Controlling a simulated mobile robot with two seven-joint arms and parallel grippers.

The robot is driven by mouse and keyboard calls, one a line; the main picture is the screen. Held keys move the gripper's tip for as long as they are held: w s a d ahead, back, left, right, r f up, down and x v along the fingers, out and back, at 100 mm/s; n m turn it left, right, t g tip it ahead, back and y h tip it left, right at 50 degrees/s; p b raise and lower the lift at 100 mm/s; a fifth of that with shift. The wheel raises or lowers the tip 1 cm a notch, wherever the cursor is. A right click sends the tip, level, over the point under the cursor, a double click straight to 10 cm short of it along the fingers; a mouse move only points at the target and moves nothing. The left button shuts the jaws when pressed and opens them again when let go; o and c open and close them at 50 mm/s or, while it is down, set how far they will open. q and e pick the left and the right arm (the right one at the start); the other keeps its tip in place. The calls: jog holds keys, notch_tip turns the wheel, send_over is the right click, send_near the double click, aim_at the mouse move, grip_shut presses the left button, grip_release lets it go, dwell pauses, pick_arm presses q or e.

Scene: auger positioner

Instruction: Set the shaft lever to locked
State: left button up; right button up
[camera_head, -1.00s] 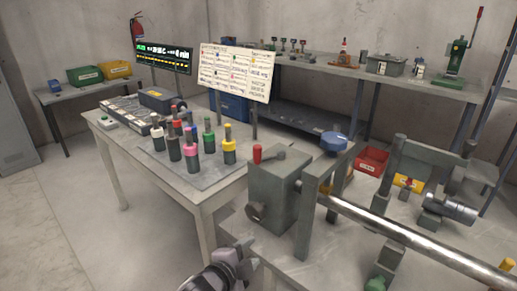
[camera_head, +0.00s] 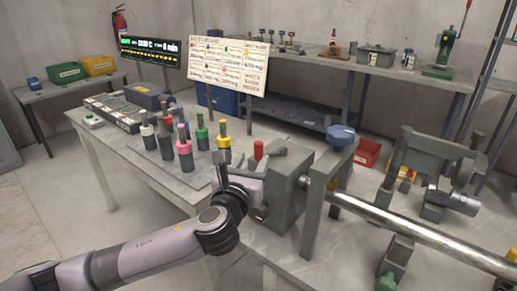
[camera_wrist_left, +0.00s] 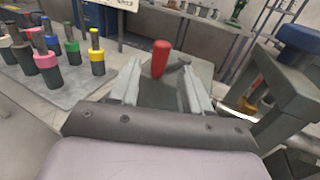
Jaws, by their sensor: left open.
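The shaft lever has a red grip (camera_head: 259,150) that stands up at the left of the top of a grey gearbox block (camera_head: 288,190). A short grey arm runs right from it. My left gripper (camera_head: 248,170) is at the left side of the block, close to the red grip. In the left wrist view the open fingers (camera_wrist_left: 161,72) point towards the red grip (camera_wrist_left: 160,57), which appears between them. I cannot tell if either finger touches it. The gripper hides part of the block's left face. My right gripper is not in view.
A steel shaft (camera_head: 425,232) runs right from the block past an upright grey post (camera_head: 318,210) with a blue knob (camera_head: 341,135). Coloured bottle-like pieces stand on a mat (camera_head: 190,172) to the left. A sign board (camera_head: 228,67) stands behind.

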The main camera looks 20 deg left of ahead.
aim_at(258, 152)
pick_arm(q)
jog(key=shift+w+a, duration=0.1)
jog(key=shift+w, duration=3.05)
jog(key=shift+c, duration=0.4)
grip_shut()
